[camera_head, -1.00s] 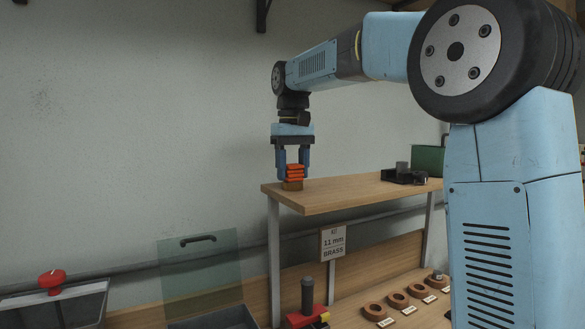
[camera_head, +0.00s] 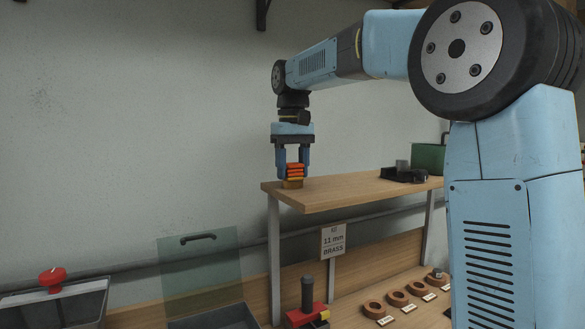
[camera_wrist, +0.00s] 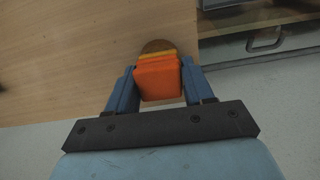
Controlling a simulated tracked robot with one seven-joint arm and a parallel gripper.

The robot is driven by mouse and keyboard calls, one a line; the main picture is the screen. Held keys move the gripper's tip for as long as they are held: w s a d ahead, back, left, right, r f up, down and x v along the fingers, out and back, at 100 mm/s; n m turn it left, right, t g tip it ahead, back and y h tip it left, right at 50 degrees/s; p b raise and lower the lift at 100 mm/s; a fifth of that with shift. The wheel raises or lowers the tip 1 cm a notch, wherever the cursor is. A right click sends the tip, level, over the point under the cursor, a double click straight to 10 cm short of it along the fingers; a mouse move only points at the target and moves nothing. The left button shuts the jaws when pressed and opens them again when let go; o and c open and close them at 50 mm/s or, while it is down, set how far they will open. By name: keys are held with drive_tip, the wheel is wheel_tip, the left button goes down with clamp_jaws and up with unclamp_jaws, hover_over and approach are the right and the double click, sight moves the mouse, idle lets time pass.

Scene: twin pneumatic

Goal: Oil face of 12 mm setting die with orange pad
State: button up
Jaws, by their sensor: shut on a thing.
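My gripper (camera_head: 292,172) is shut on the orange pad (camera_head: 295,171) above the left end of the raised wooden shelf. The pad has a ribbed orange body and a thin yellow layer beneath. A brown round piece (camera_head: 291,184) lies on the shelf directly under it; whether they touch is unclear. In the wrist view the pad (camera_wrist: 158,82) sits between the fingers, partly covering the brown round piece (camera_wrist: 157,45). I cannot identify the 12 mm setting die; several brown ring holders (camera_head: 398,298) with unreadable labels stand on the lower bench.
The raised shelf (camera_head: 345,190) carries dark fixtures (camera_head: 403,175) and a green box (camera_head: 429,158) at right. A sign (camera_head: 333,240) reads "11 mm BRASS". Below stand a red tool (camera_head: 306,316) and a clear-lidded bin (camera_head: 200,262). A red knob (camera_head: 52,278) is at far left. Mid-shelf is clear.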

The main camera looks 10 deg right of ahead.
sight(292, 163)
idle(0.3)
drive_tip(key=shift+r, duration=3.45)
